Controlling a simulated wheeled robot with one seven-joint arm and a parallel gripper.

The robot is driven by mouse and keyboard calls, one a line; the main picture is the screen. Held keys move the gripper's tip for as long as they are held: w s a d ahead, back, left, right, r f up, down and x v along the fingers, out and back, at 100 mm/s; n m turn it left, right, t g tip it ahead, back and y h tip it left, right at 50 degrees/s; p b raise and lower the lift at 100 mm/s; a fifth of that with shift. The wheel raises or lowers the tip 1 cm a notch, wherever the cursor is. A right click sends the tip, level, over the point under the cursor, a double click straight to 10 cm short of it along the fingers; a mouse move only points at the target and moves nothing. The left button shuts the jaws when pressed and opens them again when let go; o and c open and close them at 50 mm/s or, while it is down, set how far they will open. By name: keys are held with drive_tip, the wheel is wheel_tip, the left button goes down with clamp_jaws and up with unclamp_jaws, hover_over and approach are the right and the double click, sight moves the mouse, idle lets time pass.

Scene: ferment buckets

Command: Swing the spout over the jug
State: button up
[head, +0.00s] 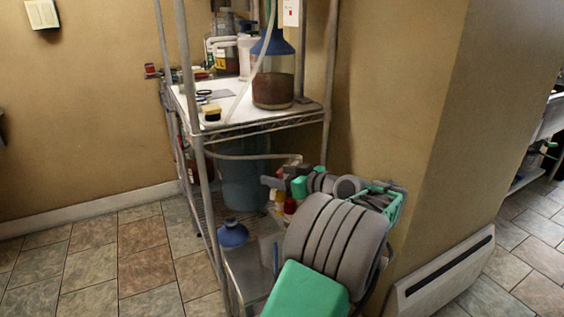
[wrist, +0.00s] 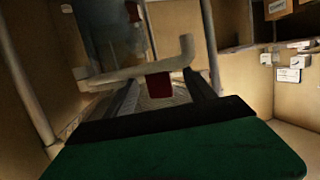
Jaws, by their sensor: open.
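My gripper (wrist: 165,90) is open in the wrist view, with its two dark fingers apart. A pale grey spout (wrist: 135,72) runs across the picture at the fingertips, with a bent end at the right. I cannot tell whether the fingers touch it. A red piece (wrist: 160,86) shows just below the spout, between the fingers. A dark bucket (wrist: 108,35) stands behind. In the head view the blue-grey bucket (head: 240,178) is on the lower shelf, with my gripper (head: 272,183) at its right side. A clear container (head: 268,250), possibly the jug, is below, partly hidden by my arm.
The metal rack's upper shelf (head: 240,112) holds a blue-topped glass vessel (head: 274,80), bottles and small tools. A blue funnel (head: 232,234) sits low on the rack. Rack posts (head: 202,190) stand close by. Floor at left is clear.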

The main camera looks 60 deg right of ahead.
idle(0.3)
drive_tip(key=v, duration=0.7)
idle(0.6)
